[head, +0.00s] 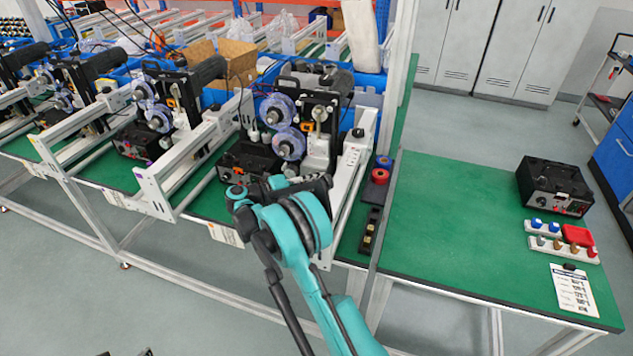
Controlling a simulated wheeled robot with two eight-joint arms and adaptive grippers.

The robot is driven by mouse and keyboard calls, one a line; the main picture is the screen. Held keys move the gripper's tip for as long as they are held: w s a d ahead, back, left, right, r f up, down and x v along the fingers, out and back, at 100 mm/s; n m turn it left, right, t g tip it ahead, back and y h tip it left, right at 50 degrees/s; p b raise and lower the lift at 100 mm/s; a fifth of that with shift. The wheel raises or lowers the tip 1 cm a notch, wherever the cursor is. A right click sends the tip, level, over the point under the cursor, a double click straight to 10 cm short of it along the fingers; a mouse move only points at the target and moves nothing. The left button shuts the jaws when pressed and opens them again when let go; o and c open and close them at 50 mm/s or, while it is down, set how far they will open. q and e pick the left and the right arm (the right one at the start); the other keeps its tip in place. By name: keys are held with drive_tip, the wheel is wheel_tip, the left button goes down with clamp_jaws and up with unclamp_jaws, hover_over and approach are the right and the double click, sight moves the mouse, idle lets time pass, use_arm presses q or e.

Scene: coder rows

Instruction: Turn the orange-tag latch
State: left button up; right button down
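A small orange tag (306,127) shows on the black coder machine (322,100) nearest the green table, beside its clear reels. A second orange patch (178,102) shows on the machine to its left. I cannot tell the latch itself from the parts around these. My teal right arm reaches up from the bottom to the front of the nearest machine. Its dark gripper end (300,184) is below the reels and the orange tag; its fingers are hidden or blend with the machine, and contact is unclear. Small dark tips (145,352) at the bottom edge may be my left gripper.
White rails (348,165) frame the nearest machine. Red and blue rolls (381,172) stand right of it. The green table (450,220) at right is mostly bare, with a black box (553,187), knob strips (562,248) and a printed sheet (574,290) along its right side.

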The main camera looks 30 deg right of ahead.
idle(0.3)
drive_tip(key=shift+s+d+r+m+t+y+p, duration=0.1)
drive_tip(key=shift+r+m+t+y+p, duration=0.2)
drive_tip(key=shift+m+y+p, duration=0.55)
drive_tip(key=shift+m+t+y+p, duration=0.5)
drive_tip(key=shift+m+y+p, duration=0.25)
drive_tip(key=shift+y+p, duration=0.35)
drive_tip(key=c, duration=1.4)
unclamp_jaws()
drive_tip(key=shift+o, duration=0.2)
drive_tip(key=v, duration=1.1)
drive_tip(key=shift+a+r, duration=0.3)
drive_tip(key=shift+a, duration=0.05)
